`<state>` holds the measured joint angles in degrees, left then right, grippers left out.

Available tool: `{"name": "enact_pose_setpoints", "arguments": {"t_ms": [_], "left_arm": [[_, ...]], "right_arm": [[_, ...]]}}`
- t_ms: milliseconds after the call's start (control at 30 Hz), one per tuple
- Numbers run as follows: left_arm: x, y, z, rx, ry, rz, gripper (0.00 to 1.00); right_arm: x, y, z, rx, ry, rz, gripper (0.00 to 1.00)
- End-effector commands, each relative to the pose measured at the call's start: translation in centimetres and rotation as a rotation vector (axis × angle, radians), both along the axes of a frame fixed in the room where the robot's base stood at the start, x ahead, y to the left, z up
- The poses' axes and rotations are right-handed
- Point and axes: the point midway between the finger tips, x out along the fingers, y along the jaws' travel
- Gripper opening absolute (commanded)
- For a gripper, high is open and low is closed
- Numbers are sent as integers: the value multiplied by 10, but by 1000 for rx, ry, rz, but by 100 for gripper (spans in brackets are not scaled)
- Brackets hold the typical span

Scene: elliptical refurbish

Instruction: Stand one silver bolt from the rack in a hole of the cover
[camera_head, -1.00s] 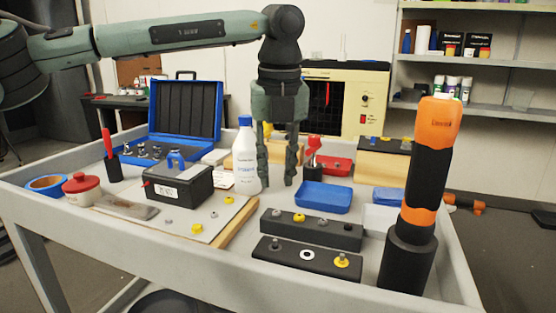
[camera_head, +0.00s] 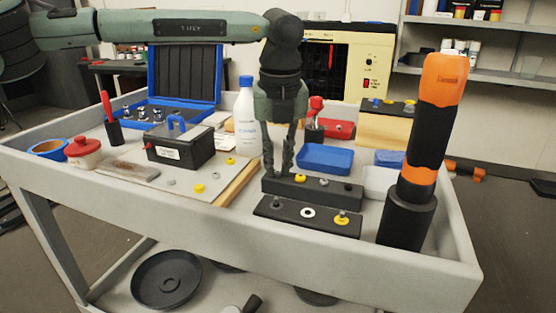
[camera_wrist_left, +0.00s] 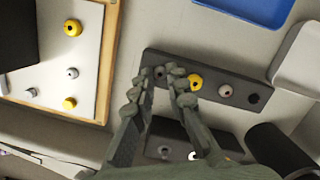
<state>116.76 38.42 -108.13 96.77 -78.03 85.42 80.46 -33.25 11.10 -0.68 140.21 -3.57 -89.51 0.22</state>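A black bar (camera_head: 335,192), which looks like the rack, carries a row of bolts: silver, yellow, silver and a dark one. In the wrist view, its leftmost silver bolt (camera_wrist_left: 160,72) lies between my left gripper's fingertips; the yellow bolt (camera_wrist_left: 195,82) is just right of them. My left gripper (camera_head: 277,173) points down at the bar's left end, fingers apart; contact with the bolt is unclear. A second black bar (camera_head: 290,215) in front bears a silver bolt, a white ring and a yellow piece. I cannot tell which part is the cover. My right gripper is out of view.
A pale panel (camera_head: 185,198) with loose yellow and silver pieces lies left. A black box (camera_head: 180,148), white bottle (camera_head: 246,115) and blue tray (camera_head: 325,159) stand nearby. A tall orange-and-black tool (camera_head: 428,130) stands right. The cart has a raised rim (camera_head: 240,232).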

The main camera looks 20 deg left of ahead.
Motion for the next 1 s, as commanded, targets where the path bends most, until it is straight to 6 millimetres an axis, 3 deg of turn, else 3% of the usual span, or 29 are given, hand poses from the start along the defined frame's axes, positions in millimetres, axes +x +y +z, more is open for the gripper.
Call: {"name": "enact_pose_setpoints", "arguments": {"t_ms": [1000], "left_arm": [[0,1,23,1,0,2,0]], "right_arm": [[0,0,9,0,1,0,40]]}}
